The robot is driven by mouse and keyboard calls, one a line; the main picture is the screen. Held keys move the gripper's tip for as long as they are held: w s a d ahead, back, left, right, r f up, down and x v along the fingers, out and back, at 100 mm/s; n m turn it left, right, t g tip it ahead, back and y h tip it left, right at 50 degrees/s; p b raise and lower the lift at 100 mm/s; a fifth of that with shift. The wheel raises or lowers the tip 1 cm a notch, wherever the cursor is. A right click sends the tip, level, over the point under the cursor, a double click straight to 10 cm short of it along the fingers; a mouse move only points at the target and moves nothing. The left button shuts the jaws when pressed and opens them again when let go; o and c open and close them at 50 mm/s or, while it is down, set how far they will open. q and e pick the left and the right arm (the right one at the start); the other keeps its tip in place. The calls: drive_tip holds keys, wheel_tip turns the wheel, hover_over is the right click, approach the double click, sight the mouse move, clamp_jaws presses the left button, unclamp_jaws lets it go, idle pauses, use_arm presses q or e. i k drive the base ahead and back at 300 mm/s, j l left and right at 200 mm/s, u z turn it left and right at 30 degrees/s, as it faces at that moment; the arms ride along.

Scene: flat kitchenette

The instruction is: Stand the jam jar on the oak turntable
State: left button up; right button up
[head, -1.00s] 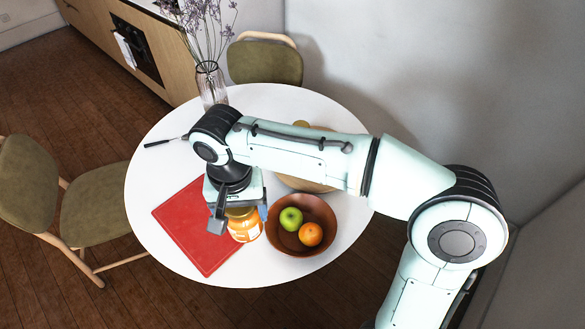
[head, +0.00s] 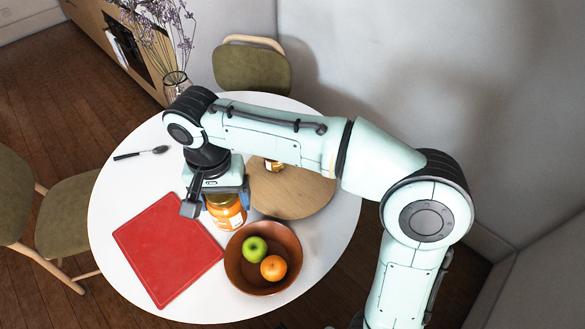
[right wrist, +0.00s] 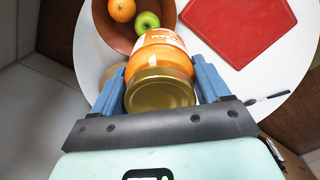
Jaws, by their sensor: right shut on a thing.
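The jam jar (head: 226,212), orange with a gold lid, is in my right gripper (head: 218,202). In the right wrist view the jar (right wrist: 160,75) sits upright between the two blue fingers of the gripper (right wrist: 160,82). The oak turntable (head: 303,197) is a round wooden disc to the right of the jar, partly hidden by my right arm. The jar appears just off the turntable's left edge; its height over the table is hard to tell. My left gripper is not in view.
A small gold-lidded jar (head: 273,166) on the turntable is partly hidden by my arm. A brown bowl (head: 235,277) with a green apple and an orange stands in front of the jar. A red board (head: 168,250), spoon (head: 140,153) and vase (head: 176,85) are on the white table.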

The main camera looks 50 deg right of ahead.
sight(286, 195)
drive_tip(key=l+u, duration=0.1)
drive_tip(key=l, duration=0.3)
drive_tip(key=k+l+u, duration=0.15)
drive_tip(key=l, duration=0.3)
drive_tip(key=l+u, duration=0.1)
drive_tip(key=l, duration=0.3)
